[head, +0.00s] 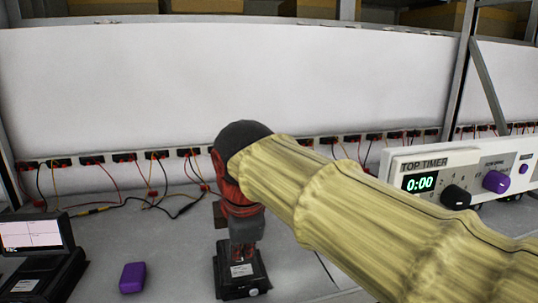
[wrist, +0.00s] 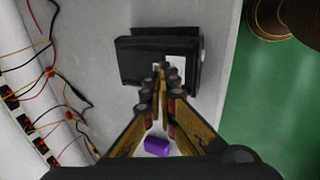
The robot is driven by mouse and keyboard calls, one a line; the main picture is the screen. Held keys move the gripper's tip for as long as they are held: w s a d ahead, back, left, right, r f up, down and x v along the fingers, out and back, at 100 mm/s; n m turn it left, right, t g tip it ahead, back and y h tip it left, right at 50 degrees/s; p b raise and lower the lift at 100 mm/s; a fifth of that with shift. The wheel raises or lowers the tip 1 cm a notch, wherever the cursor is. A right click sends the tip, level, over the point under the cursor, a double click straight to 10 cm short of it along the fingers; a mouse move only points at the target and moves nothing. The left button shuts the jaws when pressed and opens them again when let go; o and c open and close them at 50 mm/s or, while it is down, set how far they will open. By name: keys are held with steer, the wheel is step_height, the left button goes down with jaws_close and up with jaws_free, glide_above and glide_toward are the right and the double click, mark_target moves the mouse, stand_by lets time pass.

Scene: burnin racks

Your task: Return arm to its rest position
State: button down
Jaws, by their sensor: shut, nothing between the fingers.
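My arm, in a yellowish sleeve, reaches in from the lower right of the head view and ends in a dark and red wrist over the bench. My gripper (wrist: 162,74) shows in the wrist view with its fingers together and nothing between them. It points down towards a black device (wrist: 136,62) with a white label. The fingertips overlap that device in the picture; I cannot tell the gap. In the head view the black device (head: 242,280) lies below the wrist, and the fingers are hard to make out there.
A purple block (head: 132,277) lies left of the black device. A laptop-like unit (head: 35,255) stands at the far left. A timer panel (head: 460,178) reading 0:00 is at right. Cables (head: 110,205) run along the back wall. Green floor (wrist: 265,105) lies beyond the bench edge.

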steer(key=d+m, duration=0.1)
steer(key=d+f+m, duration=0.1)
steer(key=d, duration=0.1)
steer(key=s+d+m, duration=0.1)
steer(key=d, duration=0.1)
steer(key=shift+d+f, duration=0.15)
steer(key=shift+f, duration=0.1)
steer(key=s+d+f+m, duration=0.1)
steer(key=s+d+m, duration=0.1)
steer(key=d, duration=0.1)
steer(key=s+d+f+m, duration=0.2)
steer(key=d+m, duration=0.1)
steer(key=d, duration=0.1)
steer(key=s+d+f+m, duration=0.1)
steer(key=s+d+m, duration=0.1)
steer(key=d, duration=0.1)
steer(key=shift+d+f+t, duration=0.2)
steer(key=shift+f+t, duration=0.1)
steer(key=shift+f, duration=0.05)
steer(key=s+d+f+m+h, duration=0.1)
steer(key=s+d+f+m, duration=0.8)
steer(key=s+f+m, duration=0.1)
step_height(320, 180, down, 27)
steer(key=b, duration=2.6)
steer(key=shift+r+m+b, duration=0.2)
steer(key=shift+m+b, duration=0.2)
steer(key=shift+a, duration=0.1)
